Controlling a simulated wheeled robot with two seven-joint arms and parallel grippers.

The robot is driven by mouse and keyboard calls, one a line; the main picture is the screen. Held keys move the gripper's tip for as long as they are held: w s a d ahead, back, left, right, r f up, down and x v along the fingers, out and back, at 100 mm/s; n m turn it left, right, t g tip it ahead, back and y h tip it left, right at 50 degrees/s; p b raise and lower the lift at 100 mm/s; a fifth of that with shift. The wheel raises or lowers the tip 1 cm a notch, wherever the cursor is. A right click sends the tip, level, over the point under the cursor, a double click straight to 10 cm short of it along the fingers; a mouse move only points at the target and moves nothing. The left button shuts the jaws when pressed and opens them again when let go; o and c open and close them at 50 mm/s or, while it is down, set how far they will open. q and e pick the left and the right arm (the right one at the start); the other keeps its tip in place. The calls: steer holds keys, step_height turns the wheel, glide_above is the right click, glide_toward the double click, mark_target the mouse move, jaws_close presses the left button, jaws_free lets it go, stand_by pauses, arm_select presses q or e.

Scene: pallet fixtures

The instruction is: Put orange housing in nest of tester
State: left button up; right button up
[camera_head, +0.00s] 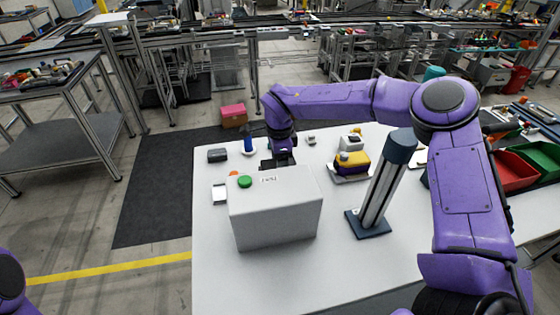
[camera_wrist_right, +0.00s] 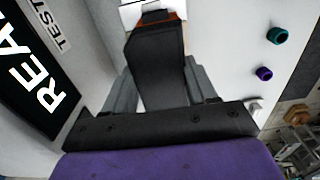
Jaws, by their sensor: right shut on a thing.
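The tester (camera_head: 270,220) is a light grey box with a green button on top, on the white table. Its dark screen, reading "REA...", fills the left of the right wrist view (camera_wrist_right: 35,70). My right gripper (camera_head: 280,162) is low behind the tester in the head view, partly hidden by it. In the wrist view its grey fingers (camera_wrist_right: 160,85) are shut on a mostly dark block with orange edges, which appears to be the orange housing (camera_wrist_right: 175,17). A white and dark part lies just beyond the block; I cannot tell whether it is the nest. My left gripper is out of view.
A dark blue post (camera_head: 385,190) stands right of the tester. A yellow and purple part (camera_head: 352,162) sits behind it. A blue bottle (camera_head: 248,145) and dark box (camera_head: 217,155) stand at the back left. Teal (camera_wrist_right: 277,35) and purple (camera_wrist_right: 264,74) cylinders show at right.

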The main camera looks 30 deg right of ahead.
steer(key=shift+f, duration=0.6)
stand_by(0.3)
steer(key=shift+p, duration=0.35)
stand_by(1.0)
steer(key=shift+f+b, duration=0.3)
steer(key=shift+f, duration=0.35)
stand_by(0.4)
steer(key=o, duration=1.5)
step_height(320, 180, up, 10)
steer(key=shift+f+b, duration=0.15)
steer(key=shift+b, duration=1)
steer(key=shift+r, duration=0.45)
